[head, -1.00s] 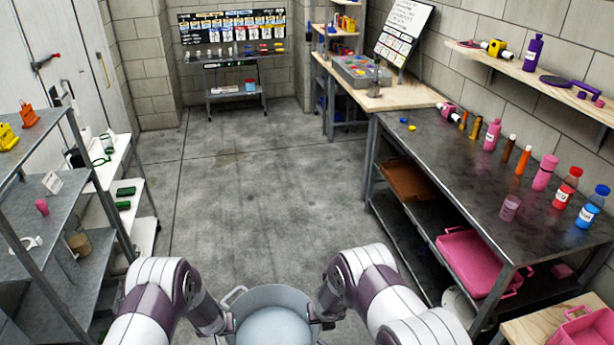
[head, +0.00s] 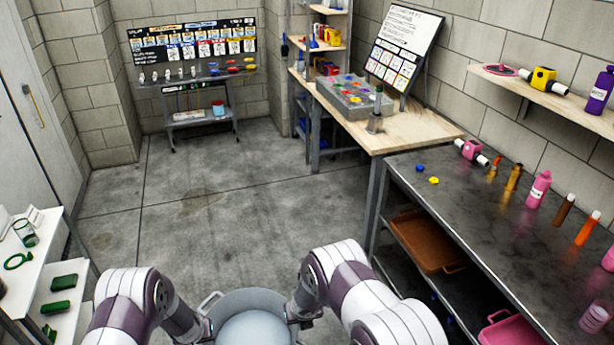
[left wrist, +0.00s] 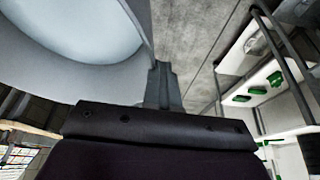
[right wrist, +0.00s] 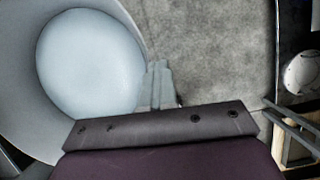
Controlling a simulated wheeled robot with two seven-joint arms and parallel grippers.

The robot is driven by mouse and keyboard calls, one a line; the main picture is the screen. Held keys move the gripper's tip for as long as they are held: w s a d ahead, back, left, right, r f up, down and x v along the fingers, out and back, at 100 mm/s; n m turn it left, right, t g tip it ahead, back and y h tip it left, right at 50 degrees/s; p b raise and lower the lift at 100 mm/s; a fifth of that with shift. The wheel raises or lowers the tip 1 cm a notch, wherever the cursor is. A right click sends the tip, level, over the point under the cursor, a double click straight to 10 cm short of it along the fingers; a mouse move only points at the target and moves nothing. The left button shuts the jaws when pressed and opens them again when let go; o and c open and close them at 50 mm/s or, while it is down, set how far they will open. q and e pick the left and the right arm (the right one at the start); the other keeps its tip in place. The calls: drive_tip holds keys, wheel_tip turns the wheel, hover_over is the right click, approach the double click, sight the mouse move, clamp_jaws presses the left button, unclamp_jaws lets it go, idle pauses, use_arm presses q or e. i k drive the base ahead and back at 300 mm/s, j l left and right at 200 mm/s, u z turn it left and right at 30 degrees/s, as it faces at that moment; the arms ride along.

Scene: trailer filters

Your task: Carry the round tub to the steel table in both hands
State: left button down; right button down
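The round tub (head: 262,297) is a grey, wide-rimmed vessel with a pale blue-white inside, at the bottom middle of the head view, held up in front of me over the floor. It looks about level. My left gripper (head: 207,328) is at its left side and my right gripper (head: 293,318) at its right side. In the left wrist view (left wrist: 163,88) and the right wrist view (right wrist: 157,87) the fingers are close together at the tub's edge, shut on it; the exact grip is partly hidden. The steel table (head: 452,215) stands to the right, its dark top apart from the tub.
Bottles, markers and small caps stand on the steel table, with bare top at its near left part. A brown tray (head: 425,240) and a pink tray (head: 508,330) lie on its lower shelf. A wooden bench (head: 405,125) adjoins behind. A white shelf (head: 75,270) is at left. The floor ahead is clear.

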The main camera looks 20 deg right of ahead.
sight(501, 235)
drive_tip(key=i+z, duration=0.3)
drive_tip(key=i+j+z, duration=0.25)
drive_tip(key=i, duration=0.25)
drive_tip(key=i+j+z, duration=0.3)
drive_tip(key=i+l, duration=0.1)
